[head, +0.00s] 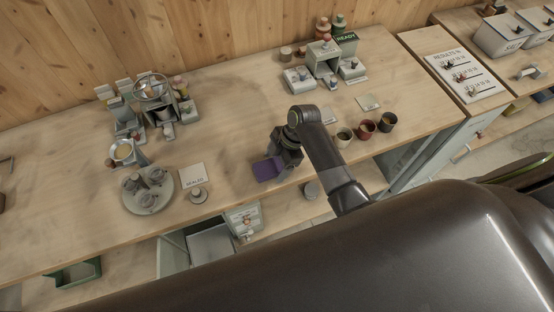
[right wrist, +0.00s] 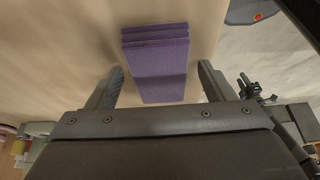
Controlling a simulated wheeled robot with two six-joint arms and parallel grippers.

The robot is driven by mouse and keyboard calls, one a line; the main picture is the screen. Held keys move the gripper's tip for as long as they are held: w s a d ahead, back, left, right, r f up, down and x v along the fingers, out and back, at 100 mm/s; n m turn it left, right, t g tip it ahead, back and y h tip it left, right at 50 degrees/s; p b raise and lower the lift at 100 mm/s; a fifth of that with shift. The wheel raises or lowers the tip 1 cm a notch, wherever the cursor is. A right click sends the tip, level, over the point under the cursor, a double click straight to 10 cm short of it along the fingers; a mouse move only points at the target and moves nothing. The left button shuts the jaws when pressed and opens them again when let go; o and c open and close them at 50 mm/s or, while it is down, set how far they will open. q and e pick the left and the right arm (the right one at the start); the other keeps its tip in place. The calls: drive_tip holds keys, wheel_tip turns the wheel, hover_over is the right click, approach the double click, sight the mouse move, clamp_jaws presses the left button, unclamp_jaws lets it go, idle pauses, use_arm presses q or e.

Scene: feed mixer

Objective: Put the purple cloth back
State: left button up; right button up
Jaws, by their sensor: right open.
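The purple cloth (head: 268,169) lies on the wooden table, close to its front edge in the head view. In the right wrist view the folded cloth (right wrist: 158,62) shows its stacked layers and lies between and beyond my fingers. My right gripper (head: 283,160) is over the table right beside the cloth and partly covers its right side in the head view. Its two fingers (right wrist: 162,85) are spread apart with nothing held between them. My left gripper is not in view.
Left of the cloth are a white card (head: 192,176), a small grey weight (head: 198,195) and a round tray (head: 166,202) with several grey parts. Several small cups (head: 366,128) stand right of my arm. Bare table lies behind the cloth.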

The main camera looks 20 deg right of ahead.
drive_tip(key=b+v, duration=0.2)
drive_tip(key=v, duration=1)
drive_tip(key=shift+b, duration=0.3)
drive_tip(key=shift+s+d, duration=0.1)
